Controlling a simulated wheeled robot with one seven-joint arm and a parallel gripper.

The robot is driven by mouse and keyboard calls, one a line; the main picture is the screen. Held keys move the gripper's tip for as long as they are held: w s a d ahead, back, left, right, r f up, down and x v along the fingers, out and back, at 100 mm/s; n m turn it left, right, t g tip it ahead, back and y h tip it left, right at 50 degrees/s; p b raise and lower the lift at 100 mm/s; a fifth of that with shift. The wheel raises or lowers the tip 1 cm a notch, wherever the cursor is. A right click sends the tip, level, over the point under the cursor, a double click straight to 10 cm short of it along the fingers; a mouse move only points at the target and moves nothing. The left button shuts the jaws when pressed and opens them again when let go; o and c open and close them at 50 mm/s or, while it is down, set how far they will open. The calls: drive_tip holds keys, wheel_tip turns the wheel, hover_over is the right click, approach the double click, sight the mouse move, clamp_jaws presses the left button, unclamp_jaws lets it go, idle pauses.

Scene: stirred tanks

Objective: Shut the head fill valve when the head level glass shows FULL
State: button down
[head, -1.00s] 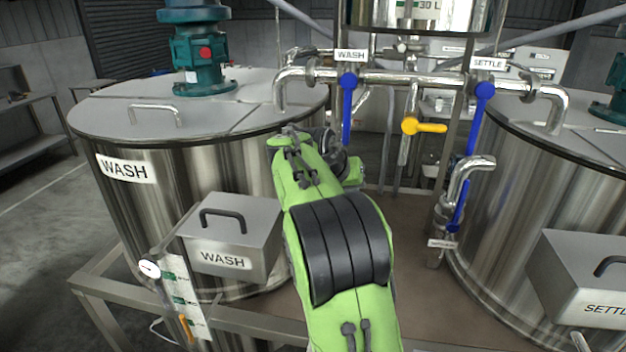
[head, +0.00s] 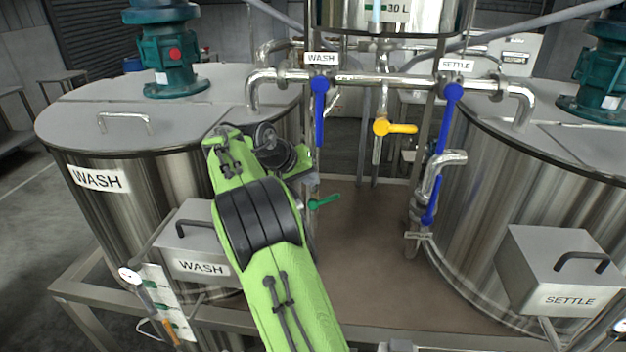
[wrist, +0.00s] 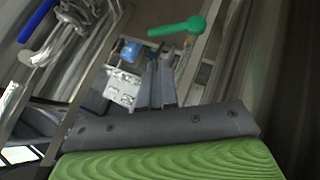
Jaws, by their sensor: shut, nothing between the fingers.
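The head tank (head: 440,18) is at the top of the head view, cut off by the frame. Its level glass (head: 377,12) shows only its lower part beside a 30 L mark; the FULL mark is out of view. A green lever handle (head: 325,202) sticks out to the right of my arm; it also shows in the wrist view (wrist: 178,28). No label is readable on it, so I cannot tell if it is the head fill valve. My gripper (wrist: 157,68) is shut and empty, its tips just below the green lever in the wrist view. My arm mostly hides it in the head view.
Blue levers hang down at the WASH (head: 319,98) and SETTLE (head: 450,115) pipes. A yellow lever (head: 395,128) lies crosswise between them. The wash tank (head: 120,205) stands left, the settle tank (head: 530,180) right.

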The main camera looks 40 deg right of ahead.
sight(327, 200)
drive_tip(key=x, duration=0.8)
drive_tip(key=shift+s+f, duration=0.15)
drive_tip(key=shift+s, duration=0.1)
drive_tip(key=shift+w+d+f, duration=0.1)
drive_tip(key=shift+s+d+b, duration=0.1)
drive_tip(key=shift+s+b, duration=0.15)
drive_tip(key=shift+b, duration=0.35)
drive_tip(key=shift+f+t+y, duration=0.15)
drive_tip(key=shift+t+y, duration=0.15)
drive_tip(key=shift+s+d+f+m+y+b, duration=0.15)
drive_tip(key=shift+s+d+f+b, duration=0.4)
drive_tip(key=shift+b, duration=0.25)
drive_tip(key=shift+s+d+f+m+y+b, duration=0.2)
drive_tip(key=shift+s+f+b, duration=0.2)
drive_tip(key=shift+f+b, duration=0.3)
drive_tip(key=shift+r, duration=0.15)
